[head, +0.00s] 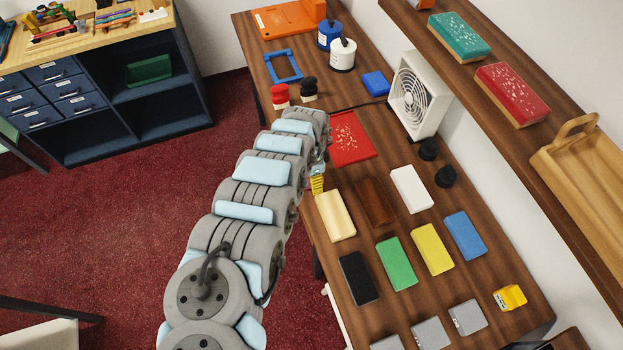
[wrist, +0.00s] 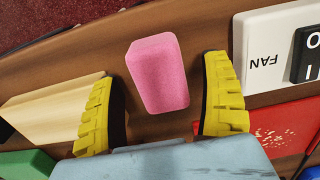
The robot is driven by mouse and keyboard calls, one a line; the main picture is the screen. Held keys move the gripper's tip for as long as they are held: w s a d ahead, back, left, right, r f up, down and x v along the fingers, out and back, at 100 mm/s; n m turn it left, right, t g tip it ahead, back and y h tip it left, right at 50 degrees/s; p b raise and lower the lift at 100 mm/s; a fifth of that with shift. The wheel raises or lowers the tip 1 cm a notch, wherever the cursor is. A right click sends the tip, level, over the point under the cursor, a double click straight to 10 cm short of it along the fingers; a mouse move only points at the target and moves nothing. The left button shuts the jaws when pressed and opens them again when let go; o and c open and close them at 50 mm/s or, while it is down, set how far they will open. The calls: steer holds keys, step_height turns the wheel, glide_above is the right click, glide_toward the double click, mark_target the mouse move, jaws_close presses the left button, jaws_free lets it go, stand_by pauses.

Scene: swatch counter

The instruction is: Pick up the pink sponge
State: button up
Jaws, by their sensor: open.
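The pink sponge (wrist: 158,73) lies on the brown wooden counter (wrist: 195,35) in the wrist view. It is a rounded pink block between and a little beyond my two yellow fingers. My gripper (wrist: 162,95) is open and empty, with one finger on each side of the sponge and a gap on both sides. In the head view my arm hides the sponge, and only a bit of my yellow gripper (head: 318,184) shows beside the counter's left edge.
A cream block (wrist: 55,100) lies left of my fingers, and a red tray (wrist: 280,130) lies to the right. In the head view, several coloured blocks and a white fan (head: 417,92) stand on the counter.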

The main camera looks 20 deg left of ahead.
steer(key=shift+f, duration=0.15)
steer(key=c, duration=1)
